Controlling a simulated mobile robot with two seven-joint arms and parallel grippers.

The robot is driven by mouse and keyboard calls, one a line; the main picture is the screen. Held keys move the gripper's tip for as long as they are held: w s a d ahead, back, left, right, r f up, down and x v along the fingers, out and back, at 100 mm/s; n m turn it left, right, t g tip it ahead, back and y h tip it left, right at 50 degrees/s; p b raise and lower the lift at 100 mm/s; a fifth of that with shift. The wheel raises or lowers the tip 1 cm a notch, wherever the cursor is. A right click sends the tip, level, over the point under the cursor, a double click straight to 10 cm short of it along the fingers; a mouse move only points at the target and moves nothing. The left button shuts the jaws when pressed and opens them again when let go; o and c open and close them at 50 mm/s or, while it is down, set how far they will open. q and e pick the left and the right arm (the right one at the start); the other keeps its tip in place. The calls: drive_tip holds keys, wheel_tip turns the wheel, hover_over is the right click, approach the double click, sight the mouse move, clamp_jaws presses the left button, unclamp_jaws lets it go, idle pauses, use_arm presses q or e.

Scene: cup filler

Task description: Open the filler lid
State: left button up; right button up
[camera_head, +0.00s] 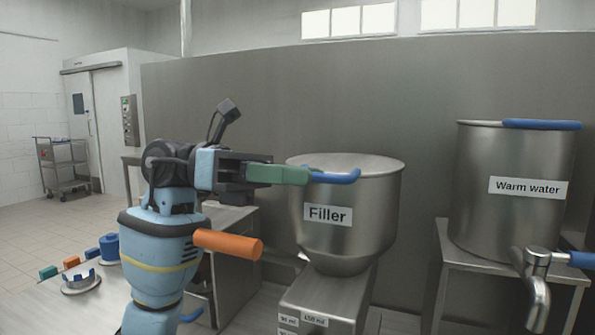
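The steel filler (378,215) carries a "Filler" label and stands right of my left arm. Its round lid (350,162) lies flat on the top. The lid's blue handle (343,177) sticks out at the front rim. My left gripper (308,176) reaches in from the left, its green finger at the left part of the handle, overlapping it in view. Only one finger shows clearly, so I cannot tell whether it is shut on the handle. My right gripper is not in view.
An orange cylindrical handle (230,244) shows below the gripper. A "Warm water" vat (474,205) with a tap (537,268) stands on a steel stand to the right. Small coloured items (80,281) lie on the table at lower left. A steel wall panel (260,105) is behind.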

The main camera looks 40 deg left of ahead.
use_arm(q)
drive_tip(key=shift+w+d, duration=0.1)
drive_tip(key=shift+d, duration=0.2)
clamp_jaws()
drive_tip(key=shift+r, duration=0.1)
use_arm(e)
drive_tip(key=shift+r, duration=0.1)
